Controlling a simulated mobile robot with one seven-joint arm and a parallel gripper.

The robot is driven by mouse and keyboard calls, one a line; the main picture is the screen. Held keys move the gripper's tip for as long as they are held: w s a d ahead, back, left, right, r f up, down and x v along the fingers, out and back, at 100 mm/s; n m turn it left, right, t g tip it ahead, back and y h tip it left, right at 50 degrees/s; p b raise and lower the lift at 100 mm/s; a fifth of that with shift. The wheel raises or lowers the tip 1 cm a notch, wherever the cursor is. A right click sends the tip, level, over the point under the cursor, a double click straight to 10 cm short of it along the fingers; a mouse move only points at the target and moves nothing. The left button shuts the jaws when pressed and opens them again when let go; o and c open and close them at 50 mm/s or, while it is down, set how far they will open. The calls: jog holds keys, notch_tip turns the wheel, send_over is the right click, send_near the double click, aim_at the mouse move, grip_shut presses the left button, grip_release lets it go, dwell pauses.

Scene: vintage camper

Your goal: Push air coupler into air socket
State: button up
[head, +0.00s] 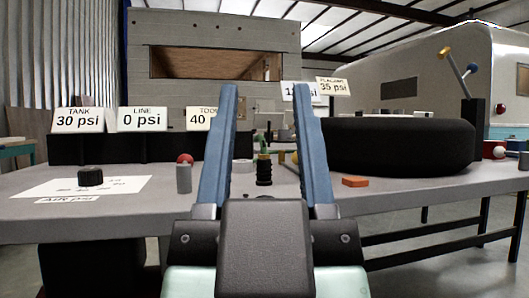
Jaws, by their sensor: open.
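My gripper (267,95) reaches forward in the middle of the head view, with its two blue fingers wide apart and nothing held between them. Through the gap I see a black ridged upright fitting (264,172) on the bench, with a small green part (263,145) above it. I cannot tell whether this is the air coupler or the air socket. A small yellow piece (294,157) shows beside the right finger, partly hidden by it. The fingers hide part of the bench behind them.
A black tire (400,147) lies on the grey bench (400,190) at right, with an orange block (355,181) before it. Left are a black knob (90,176) on a paper dial, a red-topped grey post (184,178) and pressure signs (144,120).

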notch_tip(320, 180, up, 22)
jog(key=p, duration=1.9)
jog(key=shift+f, duration=0.1)
